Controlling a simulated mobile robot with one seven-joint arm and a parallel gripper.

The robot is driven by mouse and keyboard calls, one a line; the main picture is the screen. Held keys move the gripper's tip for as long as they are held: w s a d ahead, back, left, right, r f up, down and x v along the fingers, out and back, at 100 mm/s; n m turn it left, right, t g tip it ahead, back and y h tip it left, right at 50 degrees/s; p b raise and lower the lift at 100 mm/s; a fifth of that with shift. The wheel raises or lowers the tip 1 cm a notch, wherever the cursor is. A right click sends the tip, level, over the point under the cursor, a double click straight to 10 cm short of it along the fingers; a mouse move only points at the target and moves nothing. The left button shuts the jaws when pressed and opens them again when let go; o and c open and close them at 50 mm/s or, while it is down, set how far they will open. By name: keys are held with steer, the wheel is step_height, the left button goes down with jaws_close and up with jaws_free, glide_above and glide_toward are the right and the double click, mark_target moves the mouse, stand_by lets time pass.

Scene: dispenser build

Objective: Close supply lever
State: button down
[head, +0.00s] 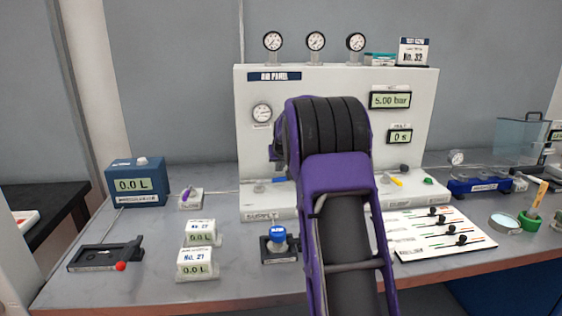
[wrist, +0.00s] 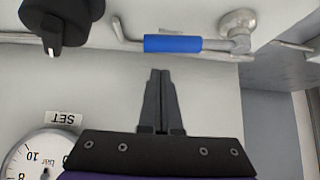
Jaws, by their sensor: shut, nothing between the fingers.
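In the wrist view, which shows the panel upside down, the supply lever (wrist: 172,43) has a blue sleeve on a metal arm. It lies level across the picture and joins a round metal fitting (wrist: 238,22) at its right end. My gripper (wrist: 160,73) is shut and empty, with its fingertips just short of the blue sleeve in the picture. Contact cannot be told. In the head view, a small blue piece (head: 279,180) shows low on the air panel (head: 252,90), left of my arm; my arm hides much of the panel's middle and my fingertips.
A black knob (wrist: 55,25) and a gauge labelled SET (wrist: 38,160) are near my gripper. A blue-capped device (head: 278,240), two small displays (head: 200,233) and a red-tipped lever unit (head: 105,257) stand on the bench. A white board with black knobs (head: 440,232) lies right of my arm.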

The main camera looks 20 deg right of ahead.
mark_target(273, 180)
steer(key=shift+s+a+f, duration=0.1)
steer(key=shift+s+a, duration=0.15)
steer(key=shift+s, duration=0.7)
steer(key=shift+s+a, duration=0.2)
steer(key=shift+s, duration=0.7)
